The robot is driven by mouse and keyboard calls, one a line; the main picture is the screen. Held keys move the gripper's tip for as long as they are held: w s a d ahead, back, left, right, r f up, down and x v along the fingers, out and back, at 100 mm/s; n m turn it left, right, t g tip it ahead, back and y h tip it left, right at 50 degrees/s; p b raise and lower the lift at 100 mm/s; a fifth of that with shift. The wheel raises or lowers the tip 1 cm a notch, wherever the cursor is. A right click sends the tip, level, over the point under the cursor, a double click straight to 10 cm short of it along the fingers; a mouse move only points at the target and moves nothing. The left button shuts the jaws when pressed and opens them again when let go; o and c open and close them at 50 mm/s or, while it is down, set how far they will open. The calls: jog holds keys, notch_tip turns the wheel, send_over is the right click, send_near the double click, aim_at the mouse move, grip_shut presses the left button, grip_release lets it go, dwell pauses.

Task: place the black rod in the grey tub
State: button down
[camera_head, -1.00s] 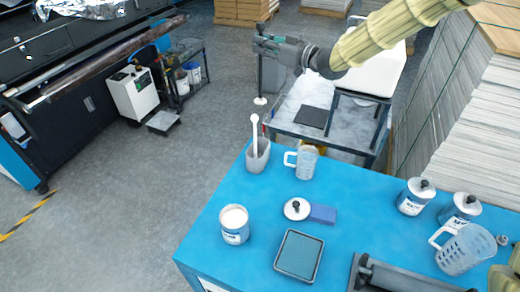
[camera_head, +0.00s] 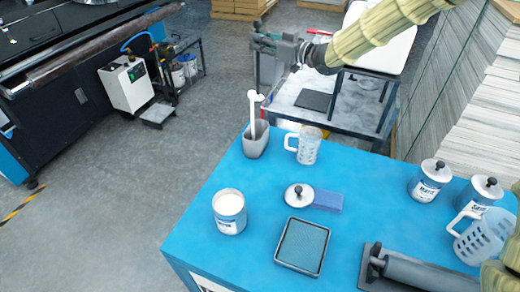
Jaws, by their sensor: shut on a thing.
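No other black rod shows on the table.
Near the tub stand a clear jug (camera_head: 308,148) and an open white tin (camera_head: 229,212). A round lid (camera_head: 298,195), blue block (camera_head: 328,202), square tray (camera_head: 302,247) and dark roller (camera_head: 420,272) lie on the blue table (camera_head: 355,225). A metal cart (camera_head: 340,122) stands behind.

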jog(key=b, duration=0.9)
send_over(259, 98)
notch_tip(259, 98, down, 10)
jog(key=shift+f, duration=0.1)
jog(key=shift+f+p, duration=1)
jog(key=shift+f, duration=3.95)
jog(key=shift+f, duration=0.2)
jog(key=c, duration=1.5)
grip_release()
jog(key=shift+c, duration=0.2)
jog(key=shift+r, duration=0.15)
jog(key=b+v, duration=0.2)
jog(key=v, duration=1)
jog(key=shift+b, duration=0.3)
